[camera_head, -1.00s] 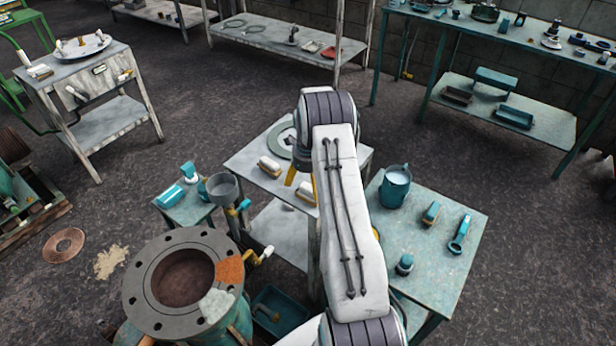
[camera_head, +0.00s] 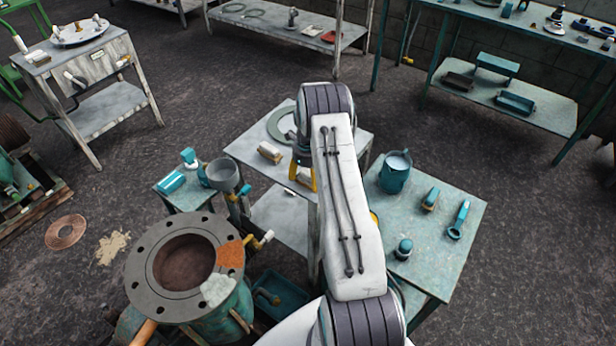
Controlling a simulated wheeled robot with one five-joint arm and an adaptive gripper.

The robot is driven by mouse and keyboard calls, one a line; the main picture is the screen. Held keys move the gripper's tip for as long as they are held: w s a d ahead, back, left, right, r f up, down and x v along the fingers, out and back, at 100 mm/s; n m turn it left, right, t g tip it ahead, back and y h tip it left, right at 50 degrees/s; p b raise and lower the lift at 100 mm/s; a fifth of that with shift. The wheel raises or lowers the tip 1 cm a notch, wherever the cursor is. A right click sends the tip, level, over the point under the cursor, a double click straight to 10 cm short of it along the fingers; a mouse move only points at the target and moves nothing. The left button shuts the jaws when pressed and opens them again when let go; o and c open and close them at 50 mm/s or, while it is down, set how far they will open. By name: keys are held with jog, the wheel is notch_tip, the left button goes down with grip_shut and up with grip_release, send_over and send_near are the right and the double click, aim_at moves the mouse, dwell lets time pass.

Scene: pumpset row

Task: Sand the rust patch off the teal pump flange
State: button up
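The flange (camera_head: 150,287) is a grey bolted ring on top of a teal pump body (camera_head: 235,309), at the lower left. An orange-brown rust patch (camera_head: 231,254) lies on its right side. A pale patch (camera_head: 218,291) lies on the ring just below it. My gripper (camera_head: 303,178), with yellow fingers, points down at the front of the pale small table. A whitish block (camera_head: 304,180) shows between the fingers, partly hidden by them and my arm. Whether the fingers touch it is not clear. A beige-topped block (camera_head: 269,153) lies to their left on the table.
The small pale table (camera_head: 246,148) also holds a grey-green ring (camera_head: 275,126). A teal table (camera_head: 440,265) at right carries a mug (camera_head: 396,172) and tools. A yellow crank handle (camera_head: 259,241) sticks out beside the flange. A teal tray (camera_head: 284,292) is below.

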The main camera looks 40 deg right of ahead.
jog(key=c, duration=1.2)
jog(key=o, duration=0.6)
jog(key=shift+s+a+f, duration=0.1)
jog(key=shift+s, duration=0.05)
jog(key=c, duration=0.6)
jog(key=shift+c, duration=0.2)
jog(key=shift+r+p, duration=1.2)
jog(key=shift+r, duration=1.95)
